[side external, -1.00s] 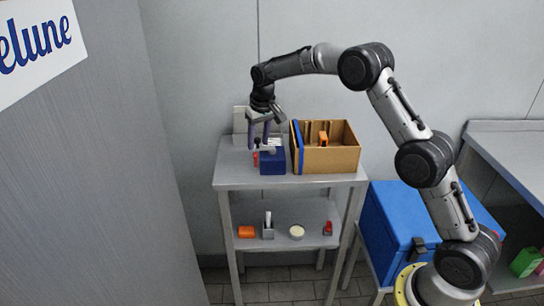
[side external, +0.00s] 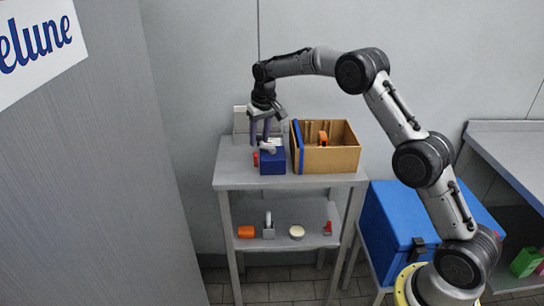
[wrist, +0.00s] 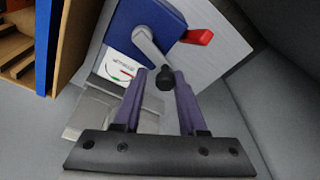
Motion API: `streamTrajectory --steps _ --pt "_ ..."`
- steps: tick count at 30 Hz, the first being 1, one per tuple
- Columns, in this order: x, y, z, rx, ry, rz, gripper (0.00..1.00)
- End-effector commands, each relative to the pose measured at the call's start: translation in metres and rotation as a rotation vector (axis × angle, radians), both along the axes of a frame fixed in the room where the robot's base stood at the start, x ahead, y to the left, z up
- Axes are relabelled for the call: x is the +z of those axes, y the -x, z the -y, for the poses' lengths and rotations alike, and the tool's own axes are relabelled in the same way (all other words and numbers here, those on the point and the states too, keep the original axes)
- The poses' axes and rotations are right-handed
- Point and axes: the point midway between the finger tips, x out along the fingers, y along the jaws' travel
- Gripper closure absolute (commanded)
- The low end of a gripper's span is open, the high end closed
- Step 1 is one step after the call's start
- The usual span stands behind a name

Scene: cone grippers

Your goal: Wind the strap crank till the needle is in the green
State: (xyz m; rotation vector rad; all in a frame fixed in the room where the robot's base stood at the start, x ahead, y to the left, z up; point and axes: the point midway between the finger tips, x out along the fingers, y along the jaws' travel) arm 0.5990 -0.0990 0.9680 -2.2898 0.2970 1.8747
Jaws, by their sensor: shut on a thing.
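The strap winder is a blue box (side external: 272,163) on the table top. Its grey crank arm (wrist: 149,46) ends in a black knob (wrist: 164,79). My gripper (wrist: 161,80) has its purple fingers closed around the knob; it stands over the box in the side view (side external: 264,143). A white gauge (wrist: 119,62) with green and red marks sits beside the crank in the wrist view; the needle's position is too small to tell. A red lever (wrist: 197,37) sticks out of the box. The blue strap (side external: 297,148) runs around the cardboard box's left end.
The open cardboard box (side external: 332,160) with an orange item (side external: 323,138) inside stands right of the winder. A pale panel (side external: 241,123) is behind. The lower shelf (side external: 283,238) holds several small things. A blue chest (side external: 391,222) stands at the right.

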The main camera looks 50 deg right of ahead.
Motion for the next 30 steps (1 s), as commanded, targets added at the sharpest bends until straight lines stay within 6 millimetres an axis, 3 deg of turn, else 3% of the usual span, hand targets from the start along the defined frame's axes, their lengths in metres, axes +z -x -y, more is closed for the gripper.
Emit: streamTrajectory --steps 9,11,13,15,30 --pt "0.002 0.000 0.015 -0.004 0.006 -0.005 0.58" --pt "0.002 -0.001 0.017 -0.003 0.007 -0.005 0.61" --pt "0.002 -0.001 0.019 -0.003 0.007 -0.004 0.70" --pt "0.002 -0.001 0.021 -0.003 0.006 -0.004 0.84" --pt "-0.001 0.002 0.037 -0.002 0.005 -0.003 0.84"
